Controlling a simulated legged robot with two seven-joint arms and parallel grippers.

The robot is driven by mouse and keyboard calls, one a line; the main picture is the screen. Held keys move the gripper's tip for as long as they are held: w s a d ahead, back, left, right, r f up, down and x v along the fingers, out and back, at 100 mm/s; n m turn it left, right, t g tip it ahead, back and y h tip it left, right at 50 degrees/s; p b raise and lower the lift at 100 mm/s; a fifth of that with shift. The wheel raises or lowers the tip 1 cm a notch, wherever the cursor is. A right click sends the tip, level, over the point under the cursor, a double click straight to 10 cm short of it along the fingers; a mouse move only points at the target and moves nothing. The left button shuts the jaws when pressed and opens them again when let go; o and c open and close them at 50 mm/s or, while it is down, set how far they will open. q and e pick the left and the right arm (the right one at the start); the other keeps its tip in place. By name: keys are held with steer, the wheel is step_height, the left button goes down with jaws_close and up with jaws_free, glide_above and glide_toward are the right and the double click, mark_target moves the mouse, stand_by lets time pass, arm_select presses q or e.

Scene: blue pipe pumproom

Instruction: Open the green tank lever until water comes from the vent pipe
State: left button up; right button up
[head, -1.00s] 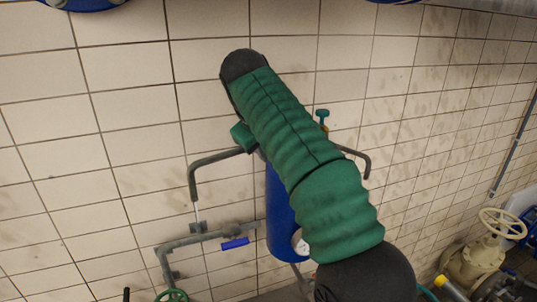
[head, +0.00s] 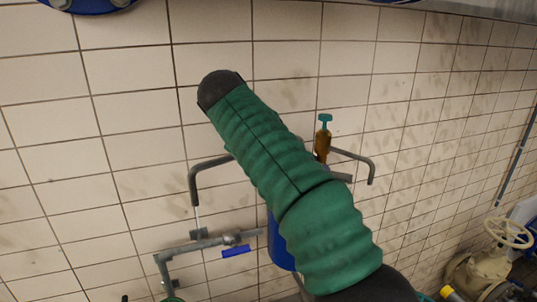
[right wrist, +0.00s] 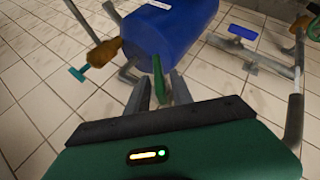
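A green lever (right wrist: 159,80) shows in the right wrist view, standing out from the blue tank (right wrist: 170,35). My right gripper (right wrist: 160,88) is open, with a finger on each side of the lever and small gaps visible. In the head view my green-sleeved right arm covers the gripper, the lever and much of the blue tank (head: 280,248). A grey bent pipe (head: 193,178) ends left of the tank, with a thin whitish line below its mouth. I cannot tell whether this is water. My left gripper is not in view.
A brass valve with a teal handle (head: 325,121) sits beside the tank; another bent pipe (head: 355,157) points right. A blue-handled valve (head: 236,250) sits on grey piping at lower left. A cream handwheel valve (head: 508,232) stands at right. Tiled wall lies behind.

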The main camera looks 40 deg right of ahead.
steer(key=shift+a, duration=0.1)
steer(key=shift+a+r, duration=0.25)
steer(key=shift+r, duration=0.05)
steer(key=p+v, duration=0.3)
steer(key=v, duration=1.3)
steer(key=shift+a+f, duration=0.1)
steer(key=shift+w, duration=0.1)
stand_by(2.7)
